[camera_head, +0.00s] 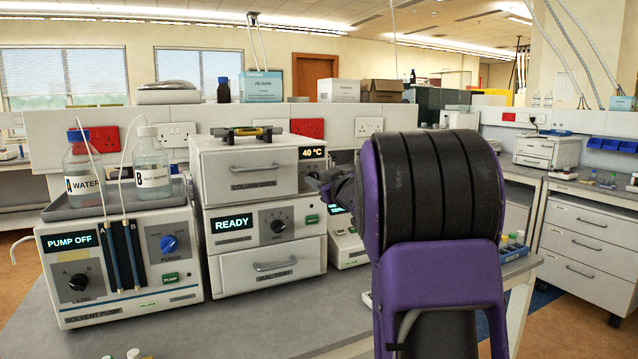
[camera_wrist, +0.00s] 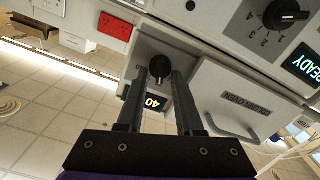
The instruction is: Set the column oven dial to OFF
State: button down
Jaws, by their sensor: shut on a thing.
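The column oven (camera_head: 243,170) is the top unit of the middle stack, with a closed handled door. Its display (camera_head: 313,153) reads 40 °C. In the wrist view the picture is turned, and the oven's black dial (camera_wrist: 160,67) sits on the panel beside the lit display (camera_wrist: 156,102). My gripper (camera_wrist: 160,76) is shut on this dial, one finger on each side. The dial's pointer and the markings around it are too small to read. In the head view my gripper (camera_head: 322,184) is at the oven's right front edge and the dial is hidden behind it.
Below the oven is a unit reading READY (camera_head: 233,223) with its own dial (camera_head: 278,225), then a vial tray drawer (camera_head: 273,266). A solvent pump (camera_head: 120,270) with two bottles stands to the left.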

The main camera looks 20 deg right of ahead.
jog(key=n, duration=0.4)
jog(key=shift+a, duration=0.1)
jog(key=shift+a+f+n+b, duration=0.1)
jog(key=shift+n+b, duration=0.2)
jog(key=shift+n, duration=1.9)
jog(key=c, duration=0.5)
grip_release()
jog(key=shift+c, duration=0.2)
jog(key=shift+s, duration=0.1)
